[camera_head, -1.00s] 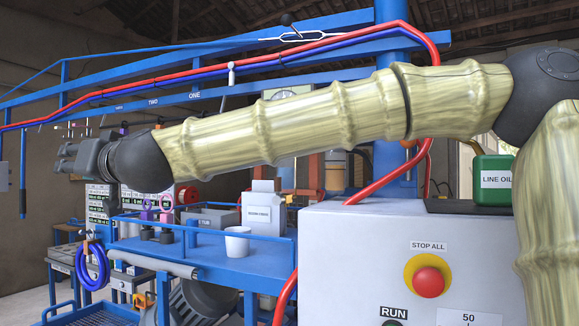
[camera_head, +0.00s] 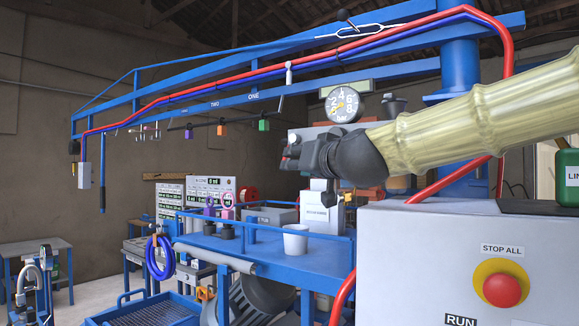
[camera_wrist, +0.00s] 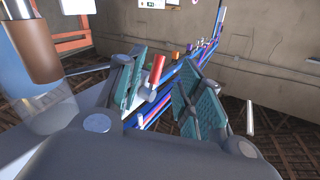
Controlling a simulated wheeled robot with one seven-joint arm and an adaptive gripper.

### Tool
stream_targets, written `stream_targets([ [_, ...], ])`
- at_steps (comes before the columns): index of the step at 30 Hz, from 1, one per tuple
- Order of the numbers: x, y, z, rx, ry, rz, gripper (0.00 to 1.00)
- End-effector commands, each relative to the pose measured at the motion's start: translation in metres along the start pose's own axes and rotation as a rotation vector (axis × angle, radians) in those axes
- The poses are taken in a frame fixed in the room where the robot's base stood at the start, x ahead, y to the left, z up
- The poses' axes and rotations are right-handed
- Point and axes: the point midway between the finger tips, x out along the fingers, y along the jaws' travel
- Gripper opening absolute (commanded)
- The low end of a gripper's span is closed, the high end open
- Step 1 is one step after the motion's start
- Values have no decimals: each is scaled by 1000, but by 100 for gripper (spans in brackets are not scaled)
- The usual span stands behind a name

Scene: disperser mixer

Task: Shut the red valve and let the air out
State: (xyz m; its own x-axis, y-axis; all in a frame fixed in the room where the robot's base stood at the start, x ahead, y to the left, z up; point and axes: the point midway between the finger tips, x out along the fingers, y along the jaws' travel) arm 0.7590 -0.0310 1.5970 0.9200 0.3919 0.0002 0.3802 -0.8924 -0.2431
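A round pressure gauge (camera_head: 342,105) marked in bar stands on a grey unit (camera_head: 318,132) behind my arm. My gripper (camera_head: 298,160) is in front of that unit, below the gauge, pointing left. In the wrist view its two green-padded fingers (camera_wrist: 163,94) are spread apart with nothing held. A short red cylinder (camera_wrist: 156,69) shows between and beyond the fingers, apart from them; it may be the red valve's handle, but I cannot tell. No red valve is clearly seen in the head view, where my gripper and arm hide part of the unit.
A grey cabinet with a red stop button (camera_head: 502,290) stands at the front right. A blue bench (camera_head: 250,258) holds a white cup (camera_head: 295,239) and a carton (camera_head: 318,213). A blue overhead boom (camera_head: 255,95) carries red and blue hoses. Open floor lies at the left.

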Motion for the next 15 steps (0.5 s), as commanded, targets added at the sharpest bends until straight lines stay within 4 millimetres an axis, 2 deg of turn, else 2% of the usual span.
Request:
stream_targets([
  [15,62,2,-2,0,-1,2,36],
])
